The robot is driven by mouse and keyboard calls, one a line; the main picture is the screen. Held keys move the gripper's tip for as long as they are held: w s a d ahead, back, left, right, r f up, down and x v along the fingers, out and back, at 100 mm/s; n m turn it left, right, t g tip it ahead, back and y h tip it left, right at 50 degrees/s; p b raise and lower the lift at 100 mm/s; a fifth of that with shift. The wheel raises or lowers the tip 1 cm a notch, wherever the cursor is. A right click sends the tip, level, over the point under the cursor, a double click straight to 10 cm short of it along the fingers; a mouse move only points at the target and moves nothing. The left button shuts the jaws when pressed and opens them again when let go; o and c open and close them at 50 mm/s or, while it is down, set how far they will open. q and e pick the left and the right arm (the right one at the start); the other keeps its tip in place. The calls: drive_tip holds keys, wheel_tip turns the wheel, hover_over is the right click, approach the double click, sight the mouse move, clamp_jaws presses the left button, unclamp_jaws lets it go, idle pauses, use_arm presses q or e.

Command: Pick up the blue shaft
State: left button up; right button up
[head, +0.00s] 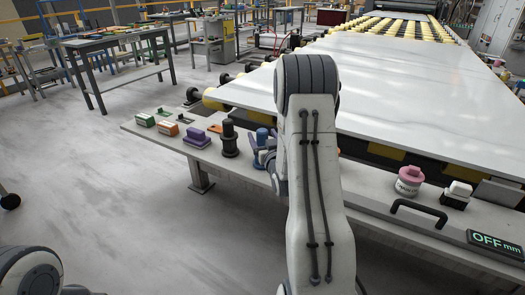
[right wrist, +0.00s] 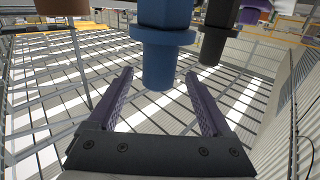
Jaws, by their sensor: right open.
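The blue shaft (head: 262,134) stands on the grey side shelf in the head view, partly hidden behind my right arm. In the right wrist view the blue shaft (right wrist: 164,45) shows large, with a flange and a narrower end. My right gripper (right wrist: 159,74) is open, and the narrow end appears between its two fingertips. I see a gap on both sides and cannot tell the depth exactly. In the head view the right gripper (head: 266,158) is mostly hidden by its own arm, close to the shaft. My left gripper is out of view.
A black shaft (head: 229,138) stands just left of the blue one; it also shows in the wrist view (right wrist: 214,35). Purple (head: 196,137), orange (head: 168,128) and green (head: 145,119) blocks lie farther left. The white slab (head: 400,100) lies behind the shelf.

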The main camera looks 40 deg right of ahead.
drive_tip(key=x, duration=0.5)
drive_tip(key=shift+d+f, duration=0.1)
drive_tip(key=shift+f, duration=0.1)
clamp_jaws()
idle(1.1)
